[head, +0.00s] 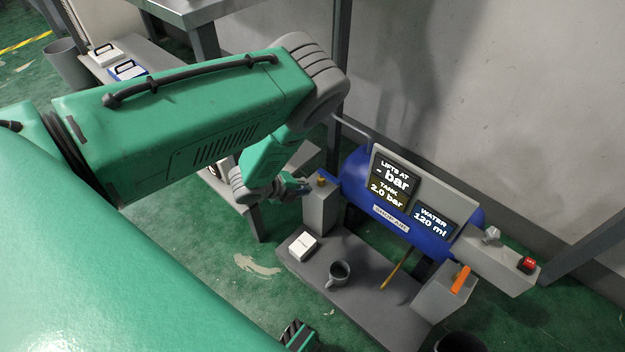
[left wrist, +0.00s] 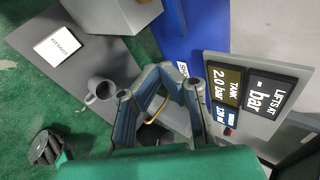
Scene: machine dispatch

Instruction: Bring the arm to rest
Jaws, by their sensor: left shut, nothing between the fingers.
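My left arm (head: 200,125), green with grey joints, reaches in from the left in the head view. Its left gripper (head: 292,188) is beside the grey post with a small orange top (head: 321,190), left of the blue tank (head: 352,178); I cannot tell whether it touches the post. In the left wrist view the gripper's blue-grey fingers (left wrist: 161,72) come together at their tips, shut and empty. The display panel (head: 440,185) on the tank reads "LIFTS AT - bar", "TANK 2.0 bar" and "WATER 120 ml". My right gripper cannot be made out.
A grey mug (head: 338,274) and a white box (head: 303,246) stand on the grey base plate (head: 365,310). An orange lever (head: 461,279) and a red button (head: 527,264) are at the right. A table (head: 205,12) is behind my arm.

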